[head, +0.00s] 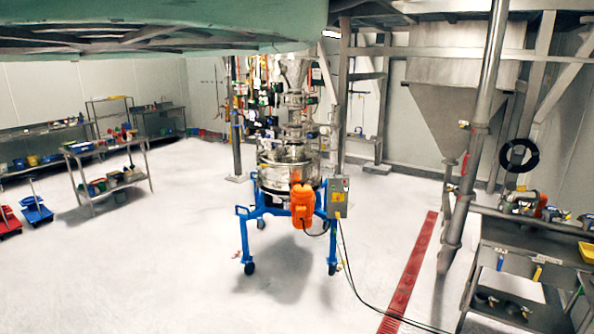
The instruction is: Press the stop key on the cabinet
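A small grey control cabinet (338,197) is mounted on the right side of a powder sifter (285,178) near the middle of the head view. Its front carries small marks, with a yellow patch low on it; single keys are too small to tell apart, so I cannot pick out the stop key. The sifter stands on a blue wheeled frame (262,212), with an orange motor (303,205) just left of the cabinet. My gripper is not in view.
Open pale floor (150,260) lies in front of the sifter. A black cable (356,285) runs from the cabinet across the floor, past a red floor strip (408,275). A dark cart (505,260) stands at right; shelving tables (108,165) stand at left.

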